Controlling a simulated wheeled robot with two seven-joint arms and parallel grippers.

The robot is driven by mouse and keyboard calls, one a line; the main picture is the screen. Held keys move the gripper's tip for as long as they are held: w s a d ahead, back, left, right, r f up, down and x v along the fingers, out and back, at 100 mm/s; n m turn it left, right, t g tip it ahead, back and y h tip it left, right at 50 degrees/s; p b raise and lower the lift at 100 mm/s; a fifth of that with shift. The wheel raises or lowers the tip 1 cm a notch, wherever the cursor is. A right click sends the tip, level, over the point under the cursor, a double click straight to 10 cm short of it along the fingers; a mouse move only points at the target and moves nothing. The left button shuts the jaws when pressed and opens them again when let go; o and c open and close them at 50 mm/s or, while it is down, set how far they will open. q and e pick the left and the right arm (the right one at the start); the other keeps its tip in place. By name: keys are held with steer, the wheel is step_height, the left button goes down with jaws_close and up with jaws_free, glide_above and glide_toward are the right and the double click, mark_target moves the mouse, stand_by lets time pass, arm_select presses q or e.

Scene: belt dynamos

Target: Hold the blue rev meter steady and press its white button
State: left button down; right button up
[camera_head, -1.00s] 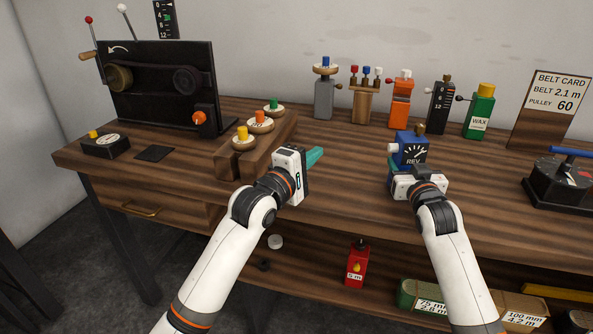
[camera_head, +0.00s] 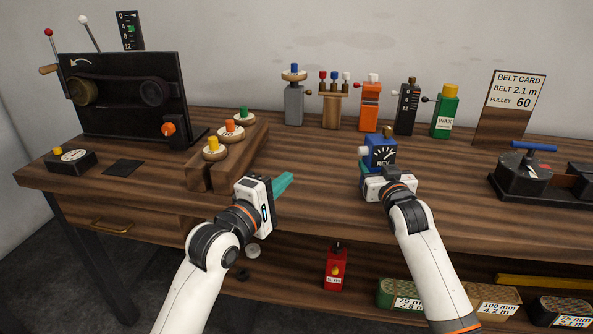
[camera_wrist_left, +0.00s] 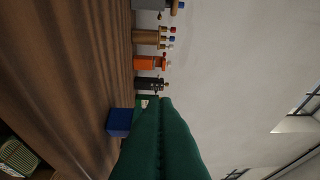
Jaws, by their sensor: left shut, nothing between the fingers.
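The blue rev meter (camera_head: 381,151) stands on the bench right of centre, its dial facing me. Its white button (camera_head: 363,151) sticks out of its left side. My right gripper (camera_head: 379,172) is at the meter's lower front, and a bit of green finger shows at its left edge. The gripper's body hides the rest of the fingers, so I cannot tell how firmly they close. My left gripper (camera_head: 286,183) is shut and empty, left of the meter and apart from the button. In the left wrist view its green fingers (camera_wrist_left: 163,142) partly cover the scene beside the blue meter (camera_wrist_left: 119,122).
A wooden block (camera_head: 224,172) with coloured knobs stands behind my left gripper. Several devices, including an orange one (camera_head: 369,113) and a green wax bottle (camera_head: 445,113), line the back. A black device with a blue handle (camera_head: 524,172) is at right. The bench between the grippers is clear.

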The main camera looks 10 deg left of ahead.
mark_target(363, 151)
steer(key=shift+d, duration=0.15)
arm_select(q)
steer(key=shift+m+h, duration=0.4)
steer(key=shift+h, duration=0.2)
steer(key=d, duration=0.2)
steer(key=w+d, duration=0.1)
steer(key=d, duration=0.1)
steer(key=shift+w+d+f, duration=0.1)
steer(key=shift+d, duration=0.3)
steer(key=w+d, duration=0.8)
steer(key=w, duration=0.2)
steer(key=shift+w+d+r, duration=0.15)
steer(key=shift+r, duration=0.2)
